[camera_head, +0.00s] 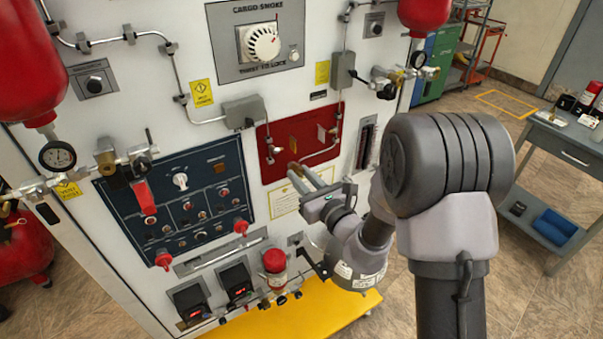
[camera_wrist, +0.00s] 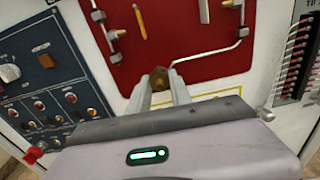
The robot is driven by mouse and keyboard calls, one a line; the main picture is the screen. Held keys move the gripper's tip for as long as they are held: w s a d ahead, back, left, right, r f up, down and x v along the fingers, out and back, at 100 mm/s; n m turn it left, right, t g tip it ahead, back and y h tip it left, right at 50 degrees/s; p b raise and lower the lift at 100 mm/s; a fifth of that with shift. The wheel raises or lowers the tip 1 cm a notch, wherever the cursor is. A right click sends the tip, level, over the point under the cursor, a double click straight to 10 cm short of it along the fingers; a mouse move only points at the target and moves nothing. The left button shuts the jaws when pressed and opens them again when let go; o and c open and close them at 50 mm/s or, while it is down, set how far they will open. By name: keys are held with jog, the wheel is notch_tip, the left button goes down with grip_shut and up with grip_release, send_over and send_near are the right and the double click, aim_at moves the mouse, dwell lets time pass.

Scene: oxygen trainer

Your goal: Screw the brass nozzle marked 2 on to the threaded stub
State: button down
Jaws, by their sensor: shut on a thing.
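My gripper (camera_wrist: 167,92) is shut on a small brass piece, the nozzle (camera_wrist: 159,77), which shows between the fingertips in the wrist view. Its mark cannot be read. In the head view my gripper (camera_head: 300,176) is in front of the lower part of the red panel (camera_head: 276,171), and the nozzle is too small to make out. The red panel (camera_wrist: 190,58) lies behind the nozzle in the wrist view. I cannot pick out the threaded stub; the nozzle may cover it. I cannot tell whether the nozzle touches anything.
A thin metal pipe (camera_wrist: 215,51) bends across the red panel right of my fingers. A pipe with fittings (camera_wrist: 105,27) is at its left. A dark blue switch panel (camera_head: 183,196) with red knobs is left of my gripper. A side table (camera_head: 552,145) stands far right.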

jog(key=shift+r+m+p, duration=0.15)
jog(key=shift+m+p, duration=0.45)
jog(key=shift+m, duration=0.4)
jog(key=shift+m+p, duration=0.45)
jog(key=shift+m, duration=0.35)
jog(key=c, duration=1.2)
grip_release()
jog(key=shift+o, duration=0.2)
jog(key=shift+s+d+n+b, duration=0.5)
jog(key=shift+s+n+b, duration=0.25)
jog(key=shift+n+b, duration=0.2)
jog(key=shift+s+d+n+b, duration=0.5)
jog(key=shift+s+n+b, duration=0.2)
jog(key=shift+n+b, duration=0.2)
